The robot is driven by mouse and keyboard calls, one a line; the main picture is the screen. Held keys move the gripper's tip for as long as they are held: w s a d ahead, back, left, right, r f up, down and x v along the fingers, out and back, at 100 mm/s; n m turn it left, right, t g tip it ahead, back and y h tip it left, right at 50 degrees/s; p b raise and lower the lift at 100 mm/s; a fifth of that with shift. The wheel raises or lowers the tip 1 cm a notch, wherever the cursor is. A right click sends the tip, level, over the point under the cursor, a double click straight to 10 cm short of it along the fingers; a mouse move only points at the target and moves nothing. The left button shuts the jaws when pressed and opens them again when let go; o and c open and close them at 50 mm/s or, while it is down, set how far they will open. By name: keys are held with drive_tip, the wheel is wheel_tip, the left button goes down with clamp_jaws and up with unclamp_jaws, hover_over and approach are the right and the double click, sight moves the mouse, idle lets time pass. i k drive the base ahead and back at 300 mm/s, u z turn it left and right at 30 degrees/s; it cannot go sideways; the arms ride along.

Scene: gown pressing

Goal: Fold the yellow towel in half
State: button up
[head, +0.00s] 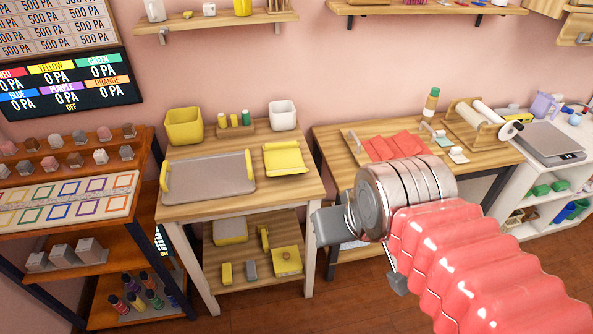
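A yellow cloth-like piece (286,160), which looks like the towel, lies on the right part of the wooden table (215,209). Its far edge looks raised or rolled; I cannot tell exactly how it lies. My gripper (361,254) is in front of and to the right of that table, apart from the yellow piece. Its two grey fingers stand apart and nothing shows between them, so it looks open and empty. My red arm and metal wrist hide part of the second table.
A grey tray (210,174) with yellow handles lies left of the yellow piece. A yellow bin (184,127), small bottles and a white cup (282,115) stand behind. Red cloths (395,146) lie on the right table. A sample rack (70,206) stands at left. Floor shows between the tables.

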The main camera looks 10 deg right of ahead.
sight(285, 170)
drive_tip(key=u, duration=0.05)
drive_tip(key=i, duration=1)
drive_tip(key=z, duration=0.05)
